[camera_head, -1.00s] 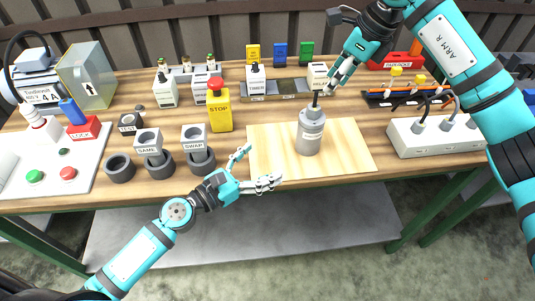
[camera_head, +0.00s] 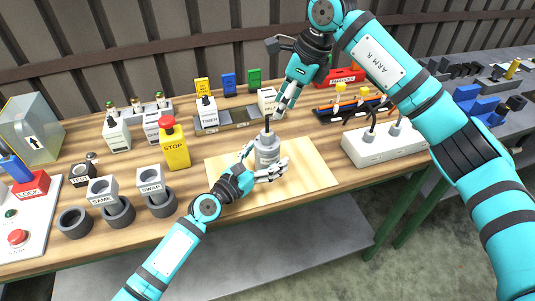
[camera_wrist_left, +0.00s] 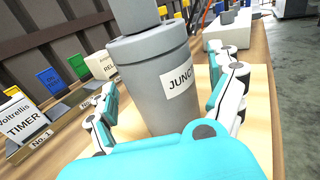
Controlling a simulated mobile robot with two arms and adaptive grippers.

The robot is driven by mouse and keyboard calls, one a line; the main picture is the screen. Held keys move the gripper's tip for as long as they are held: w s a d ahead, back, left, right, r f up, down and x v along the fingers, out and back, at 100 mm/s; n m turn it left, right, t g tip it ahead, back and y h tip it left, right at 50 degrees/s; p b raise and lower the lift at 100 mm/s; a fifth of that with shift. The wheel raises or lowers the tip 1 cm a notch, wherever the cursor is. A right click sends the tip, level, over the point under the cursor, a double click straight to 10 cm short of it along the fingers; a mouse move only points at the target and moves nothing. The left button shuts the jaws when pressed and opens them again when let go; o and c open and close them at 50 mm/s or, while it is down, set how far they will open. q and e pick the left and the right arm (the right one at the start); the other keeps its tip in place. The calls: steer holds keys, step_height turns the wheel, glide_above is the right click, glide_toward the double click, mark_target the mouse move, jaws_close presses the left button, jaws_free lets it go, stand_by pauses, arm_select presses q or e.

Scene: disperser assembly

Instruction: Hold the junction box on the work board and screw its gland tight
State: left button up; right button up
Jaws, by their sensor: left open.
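The junction box (camera_head: 267,152), a grey cylinder with a white label, stands upright on the pale work board (camera_head: 312,178). In the left wrist view the box (camera_wrist_left: 152,90) fills the space between my left fingers, its label facing right. Its narrower grey gland (camera_wrist_left: 135,16) sits on top, cut off by the picture edge. My left gripper (camera_head: 262,168) is open, low around the box, one finger on each side; contact is unclear. My right gripper (camera_head: 279,112) is just above the dark stem on top of the box; its finger gap and any contact cannot be made out.
A yellow STOP button (camera_head: 175,147) and round grey holders (camera_head: 118,212) stand left of the board. A white socket block (camera_head: 385,145) is to the right. A tray with a TIMER module (camera_head: 207,112) lies behind. The board's right part is bare.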

arm_select(q)
steer(key=shift+w+d, duration=0.35)
steer(key=c, duration=1.7)
